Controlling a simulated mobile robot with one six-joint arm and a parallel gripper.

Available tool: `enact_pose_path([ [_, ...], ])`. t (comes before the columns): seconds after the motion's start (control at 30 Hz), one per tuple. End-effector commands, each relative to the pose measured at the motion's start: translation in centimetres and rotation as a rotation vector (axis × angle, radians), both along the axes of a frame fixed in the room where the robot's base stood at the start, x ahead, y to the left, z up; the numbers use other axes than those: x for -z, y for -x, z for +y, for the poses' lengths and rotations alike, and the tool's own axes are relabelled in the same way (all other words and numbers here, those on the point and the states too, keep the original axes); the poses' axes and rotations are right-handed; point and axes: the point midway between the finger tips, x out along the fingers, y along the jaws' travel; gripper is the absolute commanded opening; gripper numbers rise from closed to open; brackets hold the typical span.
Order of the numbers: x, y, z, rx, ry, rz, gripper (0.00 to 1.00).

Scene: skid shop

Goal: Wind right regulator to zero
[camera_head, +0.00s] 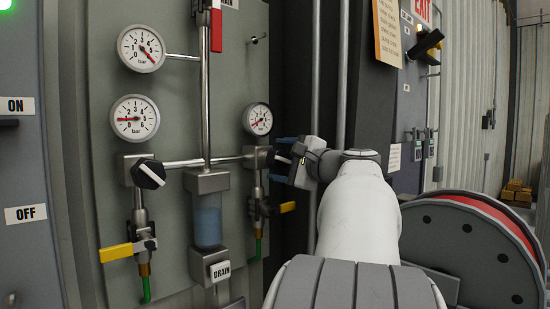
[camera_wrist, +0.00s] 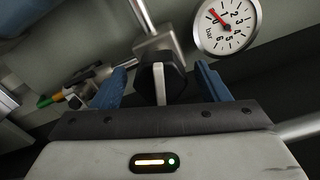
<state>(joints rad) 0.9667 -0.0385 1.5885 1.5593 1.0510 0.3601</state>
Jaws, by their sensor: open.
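The right regulator (camera_head: 259,157) sits on the grey panel, right of the clear bowl, under a small gauge (camera_head: 258,119). Its black knob with a pale stripe (camera_wrist: 160,85) is central in the wrist view; in the head view my gripper mostly hides it. My gripper (camera_head: 286,150) is open, with its blue fingers on either side of the knob; it also shows in the wrist view (camera_wrist: 161,72). I cannot tell whether the fingers touch the knob. The gauge (camera_wrist: 226,24) has its red needle toward the low end; its exact reading is unclear.
The left regulator knob (camera_head: 149,174) sits below a second gauge (camera_head: 135,118); another gauge (camera_head: 141,48) is above. Yellow valve levers (camera_head: 115,252) and (camera_head: 287,207) hang below the regulators. A drain block (camera_head: 219,270) is between them. A vertical pipe (camera_head: 316,80) stands behind my wrist.

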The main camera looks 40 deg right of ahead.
Motion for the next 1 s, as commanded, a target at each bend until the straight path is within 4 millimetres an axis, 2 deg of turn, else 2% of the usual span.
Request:
enact_pose_path([
  [0.2, 0.02, 0.00, -0.03, 0.001, 0.000, 0.000, 0.68],
  [0.73, 0.03, 0.06, -0.10, 0.002, 0.000, 0.001, 0.25],
  [1.0, 0.70, 0.07, -0.15, 0.003, 0.079, -0.007, 0.24],
])
